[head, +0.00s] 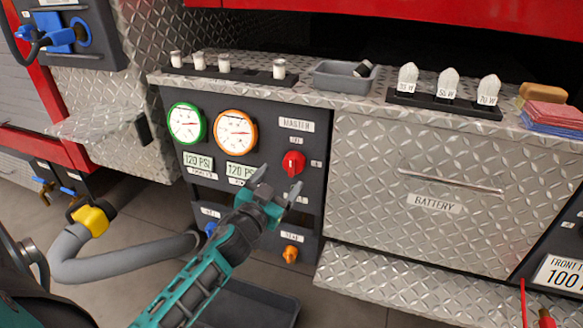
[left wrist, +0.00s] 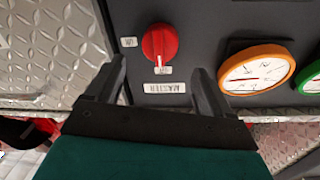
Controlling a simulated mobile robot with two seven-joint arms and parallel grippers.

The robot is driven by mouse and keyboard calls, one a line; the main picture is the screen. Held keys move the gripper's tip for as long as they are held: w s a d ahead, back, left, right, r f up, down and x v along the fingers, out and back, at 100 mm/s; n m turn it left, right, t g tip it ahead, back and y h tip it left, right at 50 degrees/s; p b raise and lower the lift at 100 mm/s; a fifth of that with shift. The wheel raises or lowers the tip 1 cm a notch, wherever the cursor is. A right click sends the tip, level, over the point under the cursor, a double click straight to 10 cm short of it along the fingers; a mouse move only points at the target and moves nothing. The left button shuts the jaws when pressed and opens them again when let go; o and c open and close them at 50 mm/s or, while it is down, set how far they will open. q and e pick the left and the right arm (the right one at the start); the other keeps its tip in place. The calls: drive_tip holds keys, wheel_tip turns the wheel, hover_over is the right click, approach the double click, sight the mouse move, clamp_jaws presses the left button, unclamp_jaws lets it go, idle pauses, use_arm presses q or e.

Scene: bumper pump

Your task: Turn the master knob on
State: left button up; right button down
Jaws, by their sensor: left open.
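The red master knob (head: 293,163) sits on the dark pump panel (head: 262,107), below the MASTER plate (head: 296,124). It also shows in the left wrist view (left wrist: 160,42), where the picture is turned over and the MASTER plate (left wrist: 165,88) lies below it. Its white mark points toward the small label between knob and plate; the label's text is too small to read surely. My left gripper (head: 279,183) is open and empty, just in front of and below the knob in the head view. In the wrist view its fingers (left wrist: 158,70) are spread, with the knob beyond them. My right gripper is not in view.
A green-rimmed gauge (head: 187,123) and an orange-rimmed gauge (head: 236,131) are left of the knob. A BATTERY drawer (head: 430,190) with a bar handle is on the right. A grey hose (head: 120,262) lies at lower left.

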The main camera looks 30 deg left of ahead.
sight(290, 167)
use_arm(q)
drive_tip(key=w, duration=0.4)
drive_tip(key=w+a+b, duration=0.1)
drive_tip(key=w, duration=0.2)
drive_tip(key=c, duration=1.1)
